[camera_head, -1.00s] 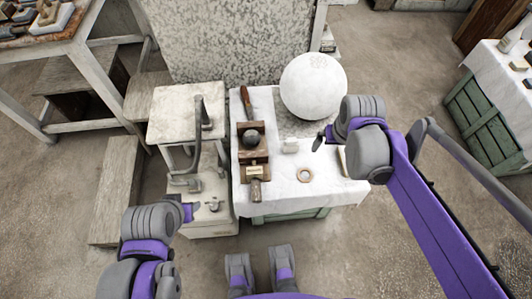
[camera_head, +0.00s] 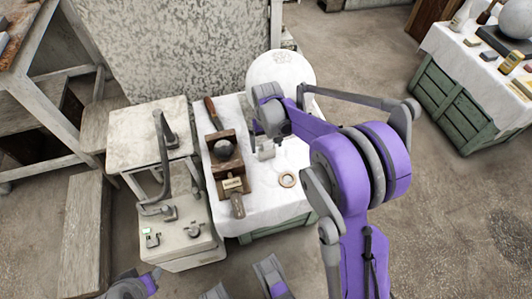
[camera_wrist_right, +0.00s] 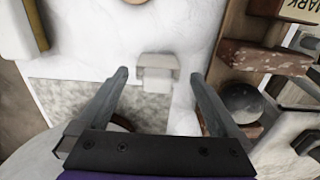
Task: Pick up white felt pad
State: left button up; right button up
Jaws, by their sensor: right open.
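The white felt pad (camera_head: 266,151) looks like a small pale block on the white-covered table. In the right wrist view the pad (camera_wrist_right: 157,74) lies ahead, between the lines of my two fingers. My right gripper (camera_wrist_right: 160,78) is open, with a finger on each side and nothing held. In the head view my right gripper (camera_head: 264,138) is over the table by the pad, its fingertips partly hidden by the arm. Part of my left arm (camera_head: 140,286) shows at the bottom left; its jaws cannot be made out.
A white stool-like stand (camera_head: 150,130) is further left. Clear white cloth (camera_head: 265,210) lies at the table's front.

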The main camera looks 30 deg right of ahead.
aim_at(267, 151)
notch_tip(267, 151, down, 5)
jog(key=shift+w+d+f+b, duration=0.1)
jog(key=shift+d+f+b, duration=0.05)
jog(key=shift+b, duration=0.6)
pick_arm(q)
jog(key=shift+f, duration=0.85)
pick_arm(e)
jog(key=c, duration=1.3)
